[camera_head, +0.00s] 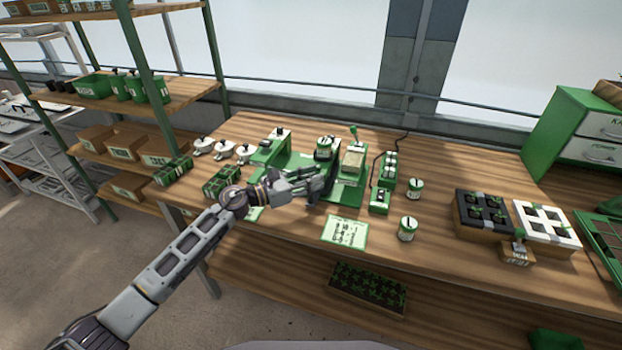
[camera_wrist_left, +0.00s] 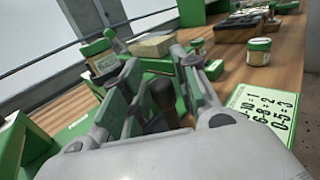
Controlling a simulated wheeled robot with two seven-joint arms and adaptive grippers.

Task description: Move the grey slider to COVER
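The green seeder machine (camera_head: 348,193) stands on the wooden bench, with a jar and a pale-topped block on it; it also shows in the left wrist view (camera_wrist_left: 32,148). My left gripper (camera_head: 318,184) reaches in from the left, low over the machine's front. In the left wrist view its two fingers (camera_wrist_left: 162,88) are apart, with a dark rounded knob (camera_wrist_left: 164,98) between them. I cannot tell whether the fingers touch the knob. I cannot make out a grey slider or the word COVER; my gripper hides part of the machine. My right gripper is not in view.
A green number card (camera_head: 345,232) lies in front of the machine, and jars (camera_head: 407,229) stand to its right. Seedling trays (camera_head: 483,213) are farther right. White pots (camera_head: 222,150) and green boxes (camera_head: 222,181) are to the left. The bench's front middle is mostly clear.

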